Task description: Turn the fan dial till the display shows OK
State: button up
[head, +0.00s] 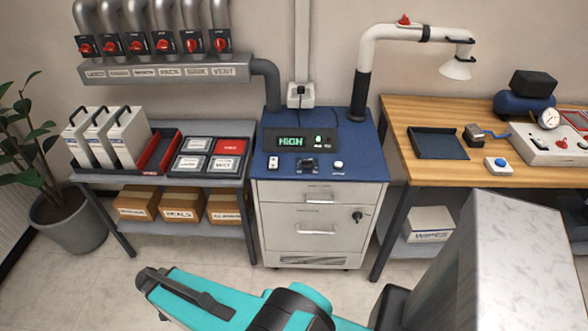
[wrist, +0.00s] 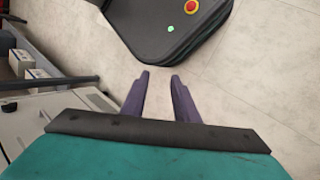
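The display (head: 291,141) is on a dark box on top of the blue-topped cabinet and shows HIGH in green. The dial is not in the wrist view.
On the blue top (head: 352,150) several small items lie in front of the display. A fume arm (head: 398,32) rises at its right. A shelf (head: 190,181) with boxes stands left, a wooden bench (head: 405,113) right. Floor (head: 240,283) is open in front.

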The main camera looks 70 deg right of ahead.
jog(key=w+d+r+m+t, duration=0.1)
jog(key=w+d+r+m, duration=0.25)
jog(key=d+r, duration=0.4)
jog(key=w+d+r+m, duration=0.3)
jog(key=d+r+m, duration=0.15)
jog(key=d, duration=0.65)
jog(key=w+d+r+m+t, duration=0.1)
jog(key=w+d+r+m, duration=0.2)
jog(key=d+r, duration=0.55)
jog(key=s+d+r+m+h, duration=0.1)
jog(key=s+d+r+m, duration=0.15)
jog(key=d+r, duration=0.4)
jog(key=s+d+r+m, duration=0.1)
jog(key=s+d+r, duration=0.25)
jog(key=d, duration=0.65)
jog(key=m, duration=0.4)
send_near(307, 160)
jog(key=a+v, duration=0.1)
jog(key=v, duration=0.5)
jog(key=shift+s+d+n+h, duration=0.15)
jog(key=shift+d+n+h, duration=0.05)
jog(key=shift+n+h, duration=0.1)
jog(key=shift+f, duration=0.1)
jog(key=shift+p+x, duration=1.95)
jog(key=shift+x, duration=4.9)
jog(key=shift+a+f, duration=0.1)
